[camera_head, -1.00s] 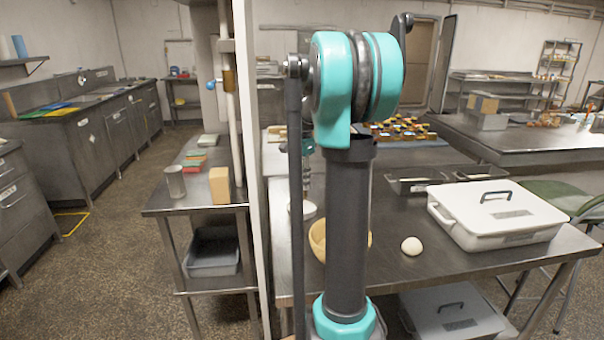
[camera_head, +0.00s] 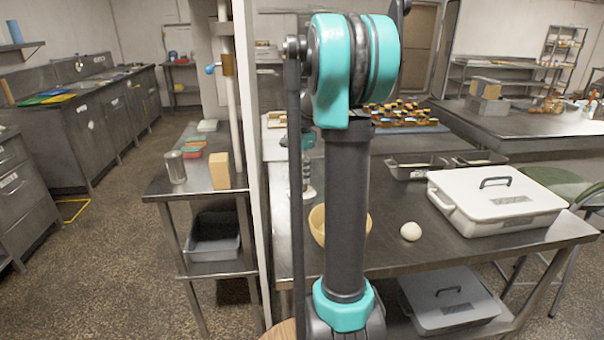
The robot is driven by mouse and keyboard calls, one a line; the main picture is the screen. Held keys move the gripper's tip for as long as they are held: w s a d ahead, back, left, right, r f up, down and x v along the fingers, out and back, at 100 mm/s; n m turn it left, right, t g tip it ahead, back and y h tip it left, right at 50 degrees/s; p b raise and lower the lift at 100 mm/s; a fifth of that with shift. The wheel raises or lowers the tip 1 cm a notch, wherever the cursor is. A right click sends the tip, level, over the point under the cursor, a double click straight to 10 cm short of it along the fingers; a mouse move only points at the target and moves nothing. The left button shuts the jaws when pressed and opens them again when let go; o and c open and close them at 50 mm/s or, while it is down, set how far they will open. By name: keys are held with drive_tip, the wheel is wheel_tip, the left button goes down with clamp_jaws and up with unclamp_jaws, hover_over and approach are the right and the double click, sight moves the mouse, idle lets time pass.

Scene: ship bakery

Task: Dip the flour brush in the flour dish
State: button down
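My own arm stands upright in the middle of the head view and hides much of the table behind it. Part of my gripper (camera_head: 306,172) shows just left of the arm column, pointing down over the table. Its fingers are too small and too covered to tell whether they are open or shut. A small white patch (camera_head: 309,193) below it may be part of the flour dish; the rest is hidden. I cannot make out the flour brush.
A wooden bowl (camera_head: 317,226) is partly behind my arm. A dough ball (camera_head: 411,231) and a white lidded box (camera_head: 497,204) lie to its right on the steel table (camera_head: 455,252). Dark trays (camera_head: 416,168) stand behind. A white post (camera_head: 252,150) rises at the left.

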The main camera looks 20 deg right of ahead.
sight(302, 155)
drive_tip(key=shift+f, duration=0.55)
idle(1.5)
drive_tip(key=shift+r, duration=3.55)
